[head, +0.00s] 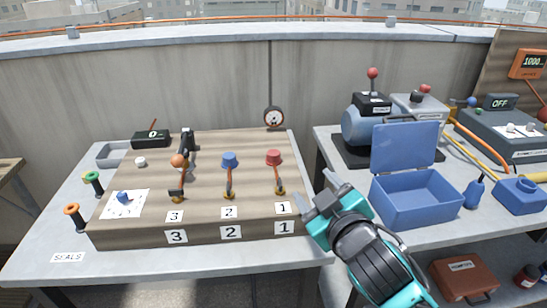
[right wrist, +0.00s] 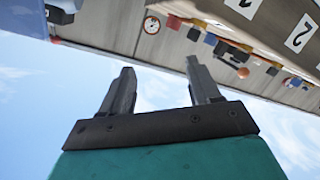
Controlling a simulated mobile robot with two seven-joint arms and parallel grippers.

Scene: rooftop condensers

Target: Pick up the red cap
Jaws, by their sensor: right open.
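The red cap (head: 274,157) sits on top of a fitting at station 1, at the right end of the wooden board (head: 150,228). In the right wrist view, the red cap (right wrist: 173,22) is small, near the top edge. My right gripper (head: 314,187) is open and empty, to the right of the red cap and nearer the camera, apart from it. Its two fingers (right wrist: 160,68) show apart with nothing between them. My left gripper is not in view.
A blue cap (head: 230,159) stands at station 2 and an orange ball (head: 179,161) at station 3. A pressure gauge (head: 273,117) is behind the board. An open blue box (head: 415,203) and a pump (head: 365,125) occupy the right table.

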